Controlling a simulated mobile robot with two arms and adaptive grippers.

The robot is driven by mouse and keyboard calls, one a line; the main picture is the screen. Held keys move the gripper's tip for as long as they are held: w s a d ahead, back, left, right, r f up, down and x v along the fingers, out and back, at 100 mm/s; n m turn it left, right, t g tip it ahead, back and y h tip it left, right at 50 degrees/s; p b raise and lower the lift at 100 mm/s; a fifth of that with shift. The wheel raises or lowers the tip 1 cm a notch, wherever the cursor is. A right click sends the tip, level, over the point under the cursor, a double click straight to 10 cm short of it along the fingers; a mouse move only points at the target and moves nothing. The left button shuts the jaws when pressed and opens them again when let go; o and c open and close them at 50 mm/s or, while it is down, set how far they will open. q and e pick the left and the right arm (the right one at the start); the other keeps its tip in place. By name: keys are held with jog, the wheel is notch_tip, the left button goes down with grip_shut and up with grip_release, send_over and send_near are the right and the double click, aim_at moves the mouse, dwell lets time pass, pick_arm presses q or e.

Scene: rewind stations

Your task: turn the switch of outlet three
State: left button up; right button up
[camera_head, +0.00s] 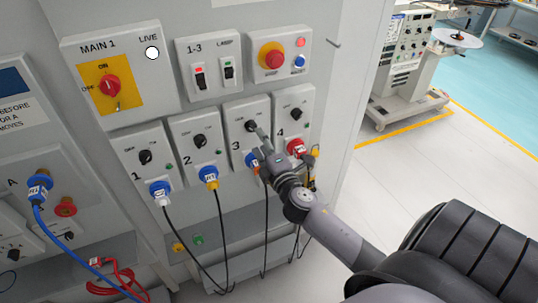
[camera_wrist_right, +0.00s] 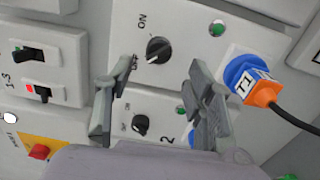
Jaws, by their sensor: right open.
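Outlet three (camera_head: 233,112) is a pale panel in the row of numbered outlets. Its switch (camera_head: 251,125) is a small round black knob; in the right wrist view the knob (camera_wrist_right: 158,50) shows below the ON mark. I cannot tell its setting for certain. My right gripper (camera_head: 262,138) is in front of outlet three, its arm coming from the lower right. In the right wrist view its fingers (camera_wrist_right: 162,68) are apart, with the knob between them in the picture and nothing gripped. I cannot tell whether they touch the panel. My left gripper is not in view.
A blue-and-orange plug (camera_wrist_right: 262,92) sits in outlet three, its cable hanging. Outlet two (camera_head: 188,127) is left of it and outlet four (camera_head: 300,98) right, with a red plug (camera_head: 295,147). Above are the 1-3 breaker panel (camera_head: 212,48) and a red stop button (camera_head: 271,56).

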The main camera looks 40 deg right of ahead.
jog(key=v, duration=0.6)
jog(key=shift+s, duration=0.2)
jog(key=shift+a, duration=0.1)
jog(key=s+a+f+m+g+y+b, duration=0.1)
jog(key=s+f+m+g+b, duration=0.15)
jog(key=f, duration=1.05)
jog(key=s+a+f+m+g+b, duration=0.1)
jog(key=s+f+m+g, duration=0.2)
jog(key=f, duration=1)
jog(key=s+a+f+m+g+y+b, duration=0.1)
jog(key=s+f+g, duration=0.3)
jog(key=f, duration=0.9)
jog(key=s+a+f+m+g+y+b, duration=0.1)
jog(key=s+a+f+m+g+b, duration=0.1)
jog(key=s+f, duration=1)
jog(key=s+a+f+m+g+y+b, duration=0.1)
jog(key=s+a+f+m+g, duration=0.3)
jog(key=s+f, duration=0.8)
jog(key=s+a+g+b, duration=0.1)
jog(key=s+a, duration=0.1)
jog(key=s, duration=0.5)
